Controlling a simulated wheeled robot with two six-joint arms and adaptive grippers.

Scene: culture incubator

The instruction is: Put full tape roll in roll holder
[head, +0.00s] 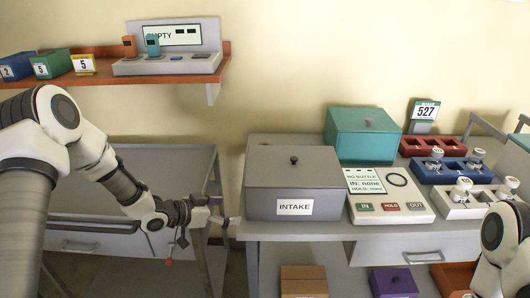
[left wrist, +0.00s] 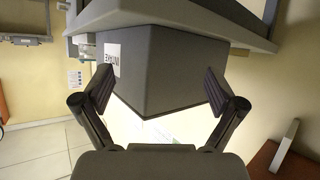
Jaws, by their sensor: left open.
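I can make out no tape roll and no roll holder in either view. My left gripper (head: 222,218) is at the left edge of the right-hand bench, beside the grey box labelled INTAKE (head: 262,207). In the left wrist view my left gripper (left wrist: 159,82) is open, with nothing between its fingers. The grey INTAKE box (left wrist: 178,75) shows beyond the fingers in that view. My right arm shows at the right edge of the head view, but its gripper is not visible.
A console (head: 420,215) with a black ring (head: 397,180) stands right of the INTAKE box. A teal box (head: 350,147) is behind. Red (head: 408,146), blue (head: 427,174) and white racks (head: 450,211) are at the right. A wooden shelf (head: 100,79) hangs upper left.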

